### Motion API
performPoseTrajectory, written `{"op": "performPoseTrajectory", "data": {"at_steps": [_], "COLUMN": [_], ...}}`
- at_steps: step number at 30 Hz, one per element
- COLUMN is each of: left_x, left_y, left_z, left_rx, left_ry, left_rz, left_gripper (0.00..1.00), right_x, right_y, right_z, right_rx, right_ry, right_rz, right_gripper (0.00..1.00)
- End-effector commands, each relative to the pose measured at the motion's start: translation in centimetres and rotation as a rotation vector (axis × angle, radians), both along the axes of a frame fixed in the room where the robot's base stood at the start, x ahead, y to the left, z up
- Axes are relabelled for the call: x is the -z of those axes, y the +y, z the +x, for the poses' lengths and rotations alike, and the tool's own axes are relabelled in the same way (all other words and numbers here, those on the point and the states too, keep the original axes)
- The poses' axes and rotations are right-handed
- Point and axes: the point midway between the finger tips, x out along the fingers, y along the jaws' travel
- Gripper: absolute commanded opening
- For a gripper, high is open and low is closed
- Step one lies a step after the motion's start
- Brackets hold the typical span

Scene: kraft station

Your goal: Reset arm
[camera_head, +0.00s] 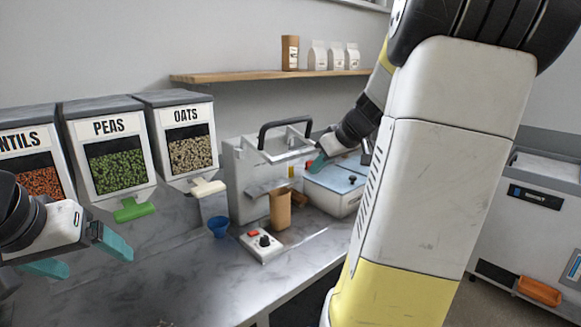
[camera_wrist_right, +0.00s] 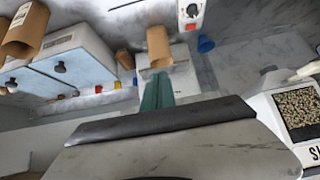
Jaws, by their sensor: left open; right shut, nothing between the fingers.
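My right arm (camera_head: 440,150) crosses the right half of the head view and reaches toward the back of the counter. My right gripper (camera_head: 318,162) is at the right side of the grey machine (camera_head: 246,180) with the black handle. In the right wrist view its teal fingers (camera_wrist_right: 157,93) are together with nothing between them. A brown paper bag (camera_wrist_right: 158,46) stands beyond the fingertips there, apart from them as far as I can tell. My left gripper (camera_head: 82,252) is at the lower left, open and empty, in front of the lentils and peas dispensers.
Dispensers of lentils (camera_head: 40,182), peas (camera_head: 117,168) and oats (camera_head: 190,153) line the left wall. A blue cup (camera_head: 218,226), a control box (camera_head: 261,245) and a paper bag (camera_head: 280,209) stand on the counter. The front counter (camera_head: 170,285) is clear. A shelf (camera_head: 270,75) hangs above.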

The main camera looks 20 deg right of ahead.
Motion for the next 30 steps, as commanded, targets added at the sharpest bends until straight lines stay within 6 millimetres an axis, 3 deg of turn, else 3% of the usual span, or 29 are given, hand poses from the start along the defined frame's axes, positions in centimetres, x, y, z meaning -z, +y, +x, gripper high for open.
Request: {"op": "performPoseTrajectory", "data": {"at_steps": [5,8,11,15,19,24,30], "left_x": [0.0,0.0,0.0,0.0,0.0,0.0,0.0], "left_y": [0.0,0.0,0.0,0.0,0.0,0.0,0.0], "left_z": [0.0,0.0,0.0,0.0,0.0,0.0,0.0], "left_rx": [0.0,0.0,0.0,0.0,0.0,0.0,0.0], "left_ry": [0.0,0.0,0.0,0.0,0.0,0.0,0.0], "left_rz": [0.0,0.0,0.0,0.0,0.0,0.0,0.0], "left_gripper": [0.84,0.84,0.84,0.84,0.84,0.84,0.84], "right_x": [0.0,-0.4,-1.2,-1.7,-1.0,0.3,0.9], "right_y": [0.2,1.8,6.0,13.0,17.2,19.3,19.7], "right_z": [0.0,-0.7,-2.7,-8.1,-13.4,-17.9,-19.4], "right_rx": [-0.001,-0.004,-0.001,0.032,0.094,0.173,0.217], "right_ry": [0.0,0.014,0.05,0.125,0.176,0.195,0.197], "right_rz": [0.001,0.013,0.043,0.083,0.098,0.106,0.113], "right_gripper": [0.0,0.0,0.0,0.0,0.0,0.0,0.0]}}
